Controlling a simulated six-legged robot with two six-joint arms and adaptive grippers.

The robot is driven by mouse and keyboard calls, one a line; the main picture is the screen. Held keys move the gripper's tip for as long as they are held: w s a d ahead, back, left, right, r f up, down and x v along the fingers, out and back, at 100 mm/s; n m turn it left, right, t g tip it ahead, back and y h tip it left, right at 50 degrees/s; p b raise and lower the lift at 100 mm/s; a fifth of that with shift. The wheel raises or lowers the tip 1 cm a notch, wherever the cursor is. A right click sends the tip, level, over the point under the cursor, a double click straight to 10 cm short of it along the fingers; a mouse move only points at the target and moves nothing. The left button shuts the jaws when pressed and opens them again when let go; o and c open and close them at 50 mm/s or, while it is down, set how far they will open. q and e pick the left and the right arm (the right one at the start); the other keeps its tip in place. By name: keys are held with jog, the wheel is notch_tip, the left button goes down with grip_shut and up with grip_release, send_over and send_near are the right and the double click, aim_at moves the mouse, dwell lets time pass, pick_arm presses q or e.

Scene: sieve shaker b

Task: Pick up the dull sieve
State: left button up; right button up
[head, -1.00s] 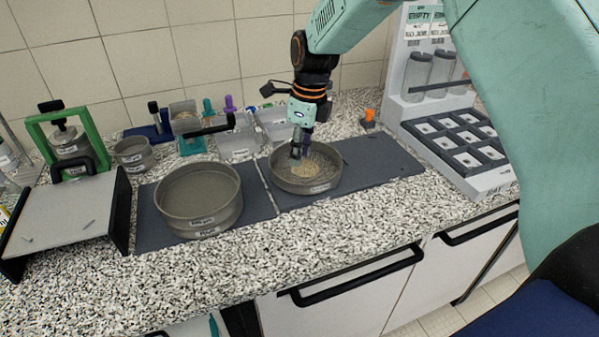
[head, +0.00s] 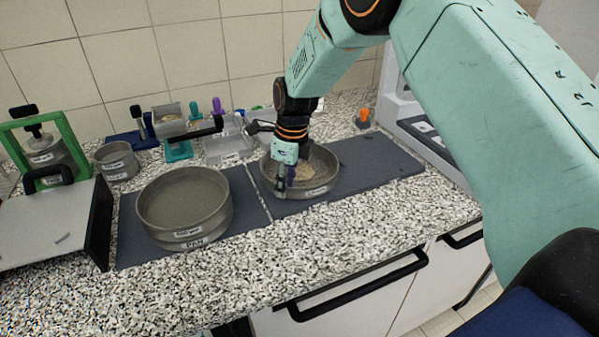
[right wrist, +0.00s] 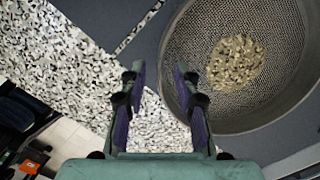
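A round grey metal sieve (head: 322,187) with a mesh floor sits on the right dark mat. It also shows at the right of the right wrist view (right wrist: 283,105), with a heap of tan grains (right wrist: 236,62) on its mesh. A second, larger grey sieve (head: 190,222) stands on the left mat, stacked on a pan. I cannot tell from the finish which is called dull. My right gripper (head: 284,188) points down at the near left rim of the grain-holding sieve. Its fingers (right wrist: 159,82) are apart, with one overlapping the rim in view; contact is unclear. My left gripper is not in view.
The dark mat (head: 375,165) has free room right of the sieve. A green-framed device (head: 42,150), a small sieve (head: 117,162) and a clear bin (head: 228,143) stand behind and left. A white rack (head: 425,130) is partly hidden by my right arm.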

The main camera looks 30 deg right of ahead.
jog(key=shift+a+f, duration=0.2)
jog(key=shift+f, duration=0.25)
jog(key=shift+d, duration=0.1)
jog(key=c, duration=0.4)
grip_shut()
jog(key=shift+w+r, duration=0.1)
